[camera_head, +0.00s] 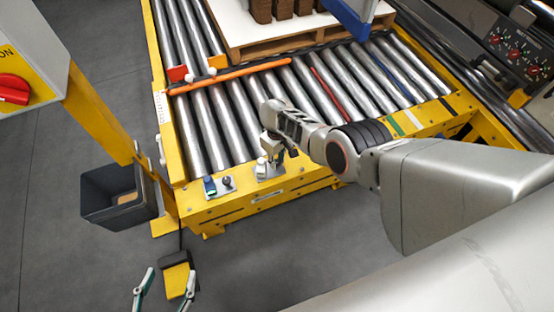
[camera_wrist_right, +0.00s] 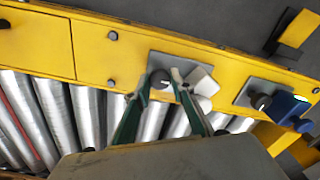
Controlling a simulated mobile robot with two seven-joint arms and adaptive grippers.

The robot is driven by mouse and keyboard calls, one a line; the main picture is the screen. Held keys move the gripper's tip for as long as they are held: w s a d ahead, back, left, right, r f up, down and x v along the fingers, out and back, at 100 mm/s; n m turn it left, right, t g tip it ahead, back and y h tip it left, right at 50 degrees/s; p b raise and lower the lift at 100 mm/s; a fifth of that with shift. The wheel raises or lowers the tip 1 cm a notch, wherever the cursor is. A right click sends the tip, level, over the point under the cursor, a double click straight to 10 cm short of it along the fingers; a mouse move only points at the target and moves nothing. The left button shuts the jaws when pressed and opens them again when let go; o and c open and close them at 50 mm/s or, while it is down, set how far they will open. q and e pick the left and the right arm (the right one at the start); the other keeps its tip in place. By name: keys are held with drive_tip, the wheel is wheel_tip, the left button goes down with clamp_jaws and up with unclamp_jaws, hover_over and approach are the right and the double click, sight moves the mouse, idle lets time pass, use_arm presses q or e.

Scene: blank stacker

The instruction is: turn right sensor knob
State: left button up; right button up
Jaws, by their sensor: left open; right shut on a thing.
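The right sensor knob (camera_wrist_right: 160,79) is a small dark knob on a grey metal plate (camera_wrist_right: 152,62) on the yellow conveyor frame, beside a white sensor block (camera_wrist_right: 203,80). My right gripper (camera_wrist_right: 167,76) has its two green-grey fingertips at this knob and is shut on it. In the head view my right gripper (camera_head: 272,145) reaches down over the plate (camera_head: 270,172) and hides the knob; the white block (camera_head: 262,162) shows beside it. My left gripper (camera_head: 171,270) is at the bottom left of the head view, its two fingers apart and empty, above the floor.
A second plate with a blue sensor (camera_head: 209,184) and dark knob (camera_head: 228,183) sits left of the right one. Rollers (camera_head: 235,120) lie behind, with an orange bar (camera_head: 245,72) across them. A dark bin (camera_head: 112,195) and a yellow pedal (camera_head: 176,280) are on the floor.

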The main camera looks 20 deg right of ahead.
drive_tip(key=shift+s+f+n, duration=0.1)
drive_tip(key=shift+f+n, duration=0.05)
drive_tip(key=shift+n, duration=0.95)
drive_tip(key=o, duration=1.1)
drive_tip(key=shift+r, duration=3.8)
